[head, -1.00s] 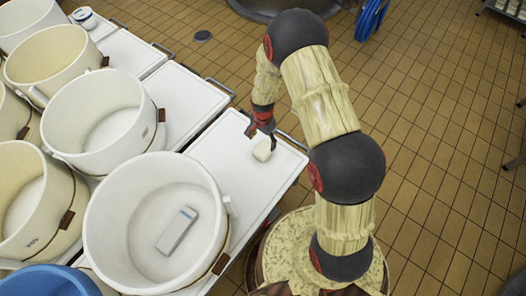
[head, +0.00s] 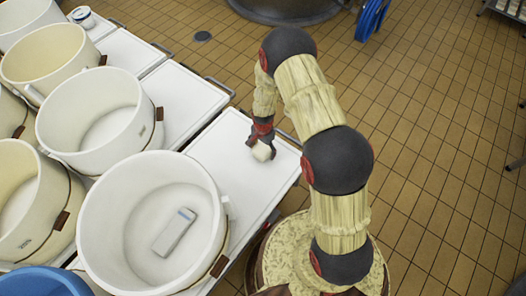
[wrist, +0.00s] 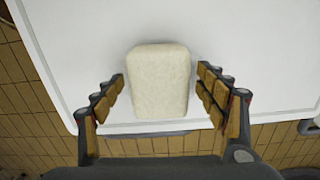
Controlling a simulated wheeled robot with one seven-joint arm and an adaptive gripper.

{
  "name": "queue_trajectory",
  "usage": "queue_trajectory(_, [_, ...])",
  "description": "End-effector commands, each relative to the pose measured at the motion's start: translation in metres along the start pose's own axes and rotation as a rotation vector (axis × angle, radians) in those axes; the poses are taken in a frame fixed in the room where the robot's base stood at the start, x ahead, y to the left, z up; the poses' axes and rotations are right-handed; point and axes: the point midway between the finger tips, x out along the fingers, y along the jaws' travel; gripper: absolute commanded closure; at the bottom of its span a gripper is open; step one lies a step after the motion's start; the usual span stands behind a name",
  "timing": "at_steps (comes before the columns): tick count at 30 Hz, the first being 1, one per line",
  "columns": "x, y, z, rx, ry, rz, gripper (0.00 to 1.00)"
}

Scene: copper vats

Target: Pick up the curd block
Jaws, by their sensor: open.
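The curd block (head: 262,151) is a small cream-white block with rounded edges. It is on the white cart top (head: 215,158), near its right side. In the wrist view the curd block (wrist: 160,80) lies ahead of and between my fingers, with a gap on both sides. My gripper (head: 261,143) is open and reaches down at the block, partly covering it in the head view. In the wrist view the open fingers of my gripper (wrist: 162,92) flank the block's near part without visible contact.
A large white tub (head: 105,240) with a pale grey-white device (head: 174,232) inside stands left of the block. More cream tubs (head: 95,110) line the left side. A blue tub (head: 40,281) is at the lower left. The white surface around the block is bare. Tiled floor (head: 440,150) lies open to the right.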

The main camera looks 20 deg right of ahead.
Motion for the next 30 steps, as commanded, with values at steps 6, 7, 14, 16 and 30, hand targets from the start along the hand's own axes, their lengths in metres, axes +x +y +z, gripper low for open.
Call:
queue_trajectory(6, [-0.0003,0.0003,0.0002,0.000,0.000,0.001,0.38])
queue_trajectory(7, [-0.0003,0.0003,0.0003,0.000,0.000,0.001,0.40])
queue_trajectory(14, [-0.0004,0.0003,0.0003,0.000,0.000,0.001,0.53])
queue_trajectory(16, [-0.0003,0.0003,0.0003,0.000,0.000,0.001,0.57])
queue_trajectory(30, [-0.0003,0.0003,0.0002,0.000,0.000,0.001,0.83])
